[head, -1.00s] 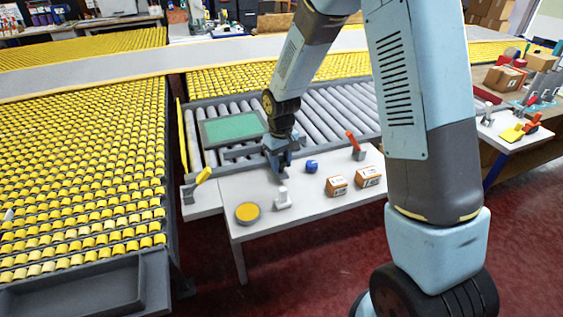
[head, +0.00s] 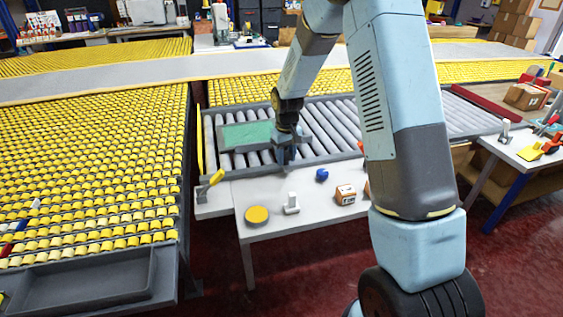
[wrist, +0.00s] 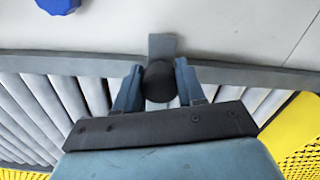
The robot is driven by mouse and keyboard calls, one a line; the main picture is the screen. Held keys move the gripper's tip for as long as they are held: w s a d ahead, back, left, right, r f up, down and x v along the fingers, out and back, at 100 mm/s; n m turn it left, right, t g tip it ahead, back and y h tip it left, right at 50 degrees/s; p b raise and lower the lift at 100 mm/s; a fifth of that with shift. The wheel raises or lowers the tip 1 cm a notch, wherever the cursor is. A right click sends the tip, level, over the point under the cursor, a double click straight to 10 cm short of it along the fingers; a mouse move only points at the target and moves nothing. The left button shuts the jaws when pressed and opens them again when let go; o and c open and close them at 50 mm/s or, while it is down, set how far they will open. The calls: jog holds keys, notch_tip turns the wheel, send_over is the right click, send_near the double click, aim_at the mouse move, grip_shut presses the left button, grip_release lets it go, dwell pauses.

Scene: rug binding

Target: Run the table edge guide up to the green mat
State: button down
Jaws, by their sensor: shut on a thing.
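The green mat (head: 247,135) lies in a grey frame on the rollers, at the left end of the roller bed. My gripper (head: 285,152) is just right of the mat and slightly nearer the white table. In the wrist view, my gripper (wrist: 160,88) is shut around a dark round knob (wrist: 159,80), which I take to be the table edge guide's handle. A flat grey tab (wrist: 162,45) extends from it over the table edge. The guide's full shape is hidden by my gripper, and the mat is not in the wrist view.
The white table (head: 262,192) holds a yellow disc (head: 256,215), a white stand (head: 292,204), a blue piece (head: 322,175) and a small box (head: 345,194). A yellow-handled clamp (head: 211,184) stands at its left corner. Grey rollers (head: 325,130) lie beyond.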

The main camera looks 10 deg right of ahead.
jog(key=shift+w+d, duration=0.1)
jog(key=shift+d, duration=0.15)
jog(key=c, duration=0.7)
grip_release()
jog(key=shift+a, duration=0.15)
jog(key=shift+o, duration=0.2)
notch_tip(320, 180, up, 14)
jog(key=shift+f, duration=0.15)
